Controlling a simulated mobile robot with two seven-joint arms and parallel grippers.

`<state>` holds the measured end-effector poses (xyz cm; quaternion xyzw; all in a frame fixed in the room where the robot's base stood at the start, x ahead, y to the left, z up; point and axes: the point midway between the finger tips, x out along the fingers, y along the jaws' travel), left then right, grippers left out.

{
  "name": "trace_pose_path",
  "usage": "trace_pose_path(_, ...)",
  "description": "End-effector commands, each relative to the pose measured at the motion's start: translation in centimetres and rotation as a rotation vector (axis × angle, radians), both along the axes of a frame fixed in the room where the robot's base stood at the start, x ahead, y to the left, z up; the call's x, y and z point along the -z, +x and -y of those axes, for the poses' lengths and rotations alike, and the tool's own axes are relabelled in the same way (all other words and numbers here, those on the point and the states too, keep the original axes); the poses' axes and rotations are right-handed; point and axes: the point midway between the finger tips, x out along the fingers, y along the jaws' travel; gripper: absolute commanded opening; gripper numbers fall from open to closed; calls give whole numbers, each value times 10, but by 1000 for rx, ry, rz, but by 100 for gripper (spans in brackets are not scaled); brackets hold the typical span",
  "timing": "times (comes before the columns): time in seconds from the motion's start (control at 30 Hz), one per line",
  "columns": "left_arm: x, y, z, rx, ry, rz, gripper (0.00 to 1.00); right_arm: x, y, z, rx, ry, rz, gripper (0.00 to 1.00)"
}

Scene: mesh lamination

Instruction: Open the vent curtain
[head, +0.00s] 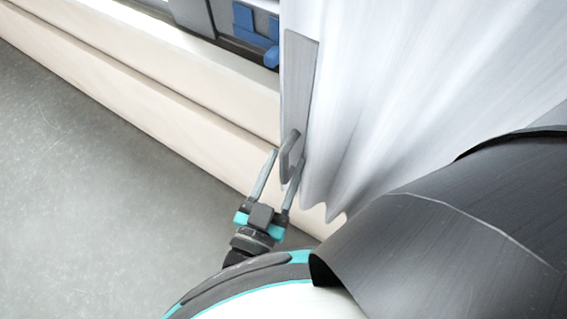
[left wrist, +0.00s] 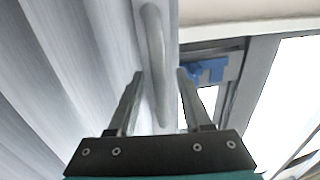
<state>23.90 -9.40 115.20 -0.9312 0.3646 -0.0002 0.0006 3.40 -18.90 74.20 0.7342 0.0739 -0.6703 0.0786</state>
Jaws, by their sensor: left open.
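The white pleated vent curtain (head: 400,80) hangs at the upper right in the head view, and fills the left side of the left wrist view (left wrist: 60,60). A flat grey bar (head: 300,80) runs along its left edge and carries a loop handle (head: 288,155) near its lower end. My left gripper (head: 280,168) is open, with its fingertips at the handle. In the left wrist view the handle (left wrist: 155,60) reaches down between the two open fingers (left wrist: 160,80). I cannot tell whether either finger touches it. My right gripper is not in view.
A cream ledge (head: 130,90) runs diagonally below the curtain. Behind the curtain's edge, blue parts (head: 255,30) sit in a grey frame, also visible in the left wrist view (left wrist: 207,71). The grey floor (head: 90,210) at left is clear.

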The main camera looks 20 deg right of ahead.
Motion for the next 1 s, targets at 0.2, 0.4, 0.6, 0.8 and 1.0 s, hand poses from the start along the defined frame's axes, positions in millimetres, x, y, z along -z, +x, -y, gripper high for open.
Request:
trace_pose_path(0.2,0,0,0,0,1,1,50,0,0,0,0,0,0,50)
trace_pose_path(0.4,0,-9,-9,1,4,-2,50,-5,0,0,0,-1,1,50)
trace_pose_path(0.6,-1,-41,-37,3,6,-5,50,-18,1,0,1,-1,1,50)
trace_pose_path(0.8,1,-75,-69,2,4,-4,50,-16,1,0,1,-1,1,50)
trace_pose_path(1.0,1,-100,-92,2,3,-3,50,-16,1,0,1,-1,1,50)
